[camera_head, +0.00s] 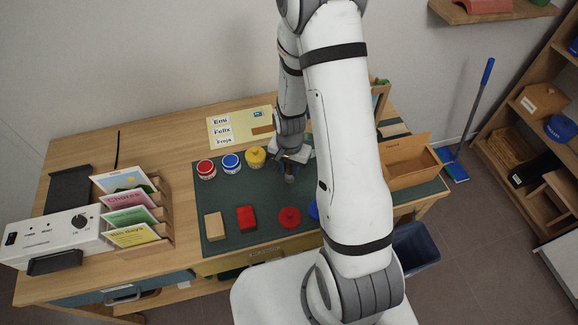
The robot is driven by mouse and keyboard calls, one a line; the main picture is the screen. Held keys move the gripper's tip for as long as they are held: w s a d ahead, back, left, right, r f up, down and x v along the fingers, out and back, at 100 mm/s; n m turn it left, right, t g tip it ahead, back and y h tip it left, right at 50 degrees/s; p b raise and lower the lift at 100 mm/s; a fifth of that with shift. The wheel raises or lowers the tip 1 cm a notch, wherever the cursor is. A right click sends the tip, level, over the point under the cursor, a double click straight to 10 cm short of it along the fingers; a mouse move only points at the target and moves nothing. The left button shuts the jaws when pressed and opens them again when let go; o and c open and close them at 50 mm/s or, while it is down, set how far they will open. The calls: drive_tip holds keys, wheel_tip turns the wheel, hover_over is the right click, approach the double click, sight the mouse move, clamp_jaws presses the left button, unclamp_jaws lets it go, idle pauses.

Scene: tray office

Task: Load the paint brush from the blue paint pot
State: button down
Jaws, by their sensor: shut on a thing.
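A blue paint pot (231,163) with a white label stands upright on the dark green mat (262,190), between a red pot (206,169) and a yellow pot (255,157). My gripper (290,172) is over the mat, to the right of the yellow pot and apart from the blue pot. It is shut on a slim thing, which I take to be the paint brush; its shape and bristles are too small and covered to make out.
A wooden block (214,226), a red block (246,218) and a red round piece (289,217) lie on the mat's front. A blue piece (314,210) is partly hidden by my arm. A card rack (160,215) stands left, a wooden box (408,166) right.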

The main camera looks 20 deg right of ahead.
drive_tip(key=shift+f, duration=0.25)
drive_tip(key=c, duration=1.2)
unclamp_jaws()
drive_tip(key=shift+r, duration=0.15)
wheel_tip(320, 180, up, 12)
drive_tip(key=shift+r, duration=0.1)
drive_tip(key=s+r+n+t, duration=0.1)
drive_tip(key=s+r+n, duration=0.1)
drive_tip(key=s+r, duration=0.2)
drive_tip(key=s+r+n+t, duration=0.1)
drive_tip(key=s+r+n, duration=0.2)
drive_tip(key=s+r, duration=0.2)
drive_tip(key=s+r+n+t, duration=0.1)
drive_tip(key=s+r+n, duration=0.1)
drive_tip(key=s+r, duration=0.3)
wheel_tip(320, 180, up, 4)
drive_tip(key=shift+s+f+n, duration=0.1)
drive_tip(key=shift+s+n, duration=0.05)
drive_tip(key=shift+n, duration=0.15)
